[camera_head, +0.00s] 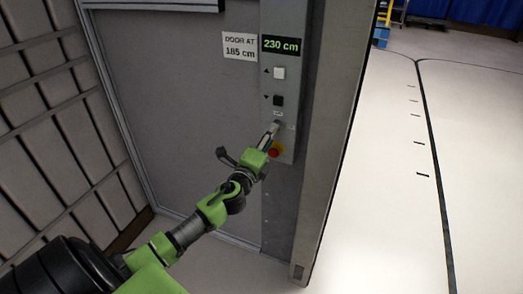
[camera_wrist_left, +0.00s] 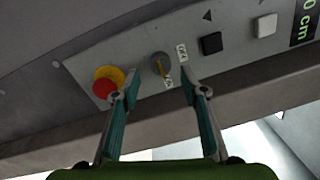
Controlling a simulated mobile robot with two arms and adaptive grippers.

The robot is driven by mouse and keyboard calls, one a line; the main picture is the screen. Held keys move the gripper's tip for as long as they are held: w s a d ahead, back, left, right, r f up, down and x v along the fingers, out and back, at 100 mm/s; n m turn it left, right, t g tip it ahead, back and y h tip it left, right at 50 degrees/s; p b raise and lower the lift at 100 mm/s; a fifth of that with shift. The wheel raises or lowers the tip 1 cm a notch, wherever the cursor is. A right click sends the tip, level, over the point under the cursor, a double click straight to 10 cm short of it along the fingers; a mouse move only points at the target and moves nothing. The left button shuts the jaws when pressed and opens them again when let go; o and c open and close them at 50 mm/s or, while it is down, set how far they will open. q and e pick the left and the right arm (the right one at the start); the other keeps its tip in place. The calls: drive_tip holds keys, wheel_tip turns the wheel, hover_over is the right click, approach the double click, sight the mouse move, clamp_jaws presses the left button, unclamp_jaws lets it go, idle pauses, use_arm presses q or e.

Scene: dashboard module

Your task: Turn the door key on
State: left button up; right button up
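The key switch (camera_wrist_left: 159,65) is a grey round knob with a thin yellowish key or slot, set in the panel between the red button and the black button. My left gripper (camera_wrist_left: 160,85) is open in the left wrist view, with one fingertip on either side of the key switch in the picture. I cannot tell whether the fingers touch the panel. In the head view my left gripper (camera_head: 271,132) is at the lower part of the control panel (camera_head: 284,90) and largely hides the key switch. My right gripper is not in view.
A red button on a yellow base (camera_wrist_left: 106,84) is close beside the left finger. A black button (camera_head: 278,100), a white button (camera_head: 279,73) and a display reading 230 cm (camera_head: 281,45) are higher up. A sign (camera_head: 240,47) reads "DOOR AT 185 cm". Open floor lies right.

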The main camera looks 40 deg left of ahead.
use_arm(q)
drive_tip(key=v, duration=0.8)
drive_tip(key=shift+s, duration=0.15)
drive_tip(key=s+f+n+g, duration=0.2)
drive_tip(key=f+g, duration=0.1)
drive_tip(key=f, duration=0.9)
drive_tip(key=s+f+n+g, duration=0.2)
drive_tip(key=f, duration=1)
drive_tip(key=s+d+f+n+g+h, duration=0.1)
drive_tip(key=s+f+n+g, duration=0.1)
drive_tip(key=s+f, duration=0.45)
drive_tip(key=s+d+f+n+g, duration=0.1)
drive_tip(key=s+f+n+g, duration=0.15)
drive_tip(key=f, duration=0.75)
drive_tip(key=s+d+f+n+g+h, duration=0.1)
drive_tip(key=s+d+f, duration=0.4)
drive_tip(key=s, duration=0.7)
drive_tip(key=s+d+f+n+g+h, duration=0.1)
drive_tip(key=s+d+f+n+g, duration=0.3)
drive_tip(key=s+f, duration=0.5)
drive_tip(key=s+d+f+n+g+h+b, duration=0.1)
drive_tip(key=s+d+f, duration=0.4)
drive_tip(key=s, duration=0.9)
wheel_tip(320, 180, down, 3)
drive_tip(key=shift+s+d+f+n+g, duration=0.1)
drive_tip(key=shift+s+d+n+g, duration=0.25)
drive_tip(key=shift+n+g, duration=0.45)
